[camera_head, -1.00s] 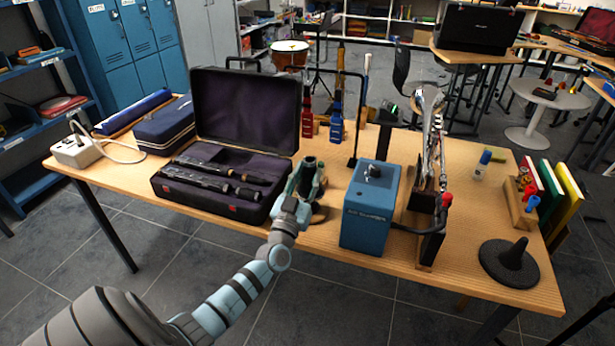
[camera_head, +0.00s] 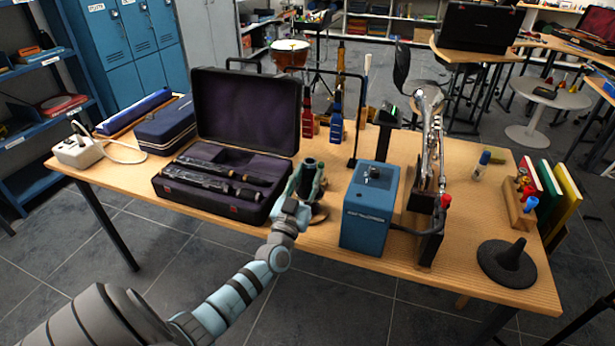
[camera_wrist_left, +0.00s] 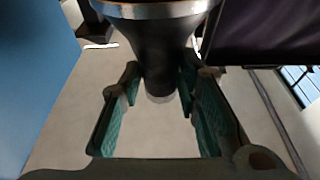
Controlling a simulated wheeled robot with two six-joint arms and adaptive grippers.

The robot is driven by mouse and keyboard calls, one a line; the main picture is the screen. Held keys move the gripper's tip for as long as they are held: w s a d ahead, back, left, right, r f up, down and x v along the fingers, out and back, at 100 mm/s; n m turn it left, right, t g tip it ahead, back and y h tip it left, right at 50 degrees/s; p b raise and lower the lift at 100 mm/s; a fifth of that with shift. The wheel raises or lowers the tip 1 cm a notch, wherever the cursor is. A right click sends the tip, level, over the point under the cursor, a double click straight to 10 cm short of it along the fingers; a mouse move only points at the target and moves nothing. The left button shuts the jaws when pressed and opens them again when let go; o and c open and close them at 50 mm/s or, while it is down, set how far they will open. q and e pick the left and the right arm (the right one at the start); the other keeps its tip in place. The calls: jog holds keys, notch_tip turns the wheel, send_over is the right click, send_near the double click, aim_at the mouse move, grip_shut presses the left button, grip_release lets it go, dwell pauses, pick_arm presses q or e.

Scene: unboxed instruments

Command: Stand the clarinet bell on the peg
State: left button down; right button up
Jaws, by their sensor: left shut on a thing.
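The clarinet bell (camera_head: 309,165) is dark and stands upright at the table's front edge, between the open case and the blue box. Its narrow end is up and its wide rim is down; I cannot tell whether the rim touches the table. My left gripper (camera_head: 307,182) is shut around its narrower part. In the left wrist view the bell (camera_wrist_left: 160,45) shows a silver ring at its wide end, between the fingers (camera_wrist_left: 160,105). The peg (camera_head: 508,258), a black cone on a round base, stands empty at the front right. My right gripper is not in view.
The blue box (camera_head: 370,210) and a rack with a silvery instrument (camera_head: 431,150) stand between the bell and the peg. The open instrument case (camera_head: 243,135) is left of the bell. A wooden holder (camera_head: 518,205) and coloured books are behind the peg.

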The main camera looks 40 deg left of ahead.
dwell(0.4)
pick_arm(q)
jog(key=shift+f+b, duration=0.3)
jog(key=shift+f, duration=0.1)
jog(key=shift+f, duration=0.3)
dwell(0.7)
jog(key=shift+f+b, duration=0.4)
jog(key=shift+f, duration=0.1)
dwell(0.4)
dwell(0.4)
jog(key=c, duration=1.1)
grip_release()
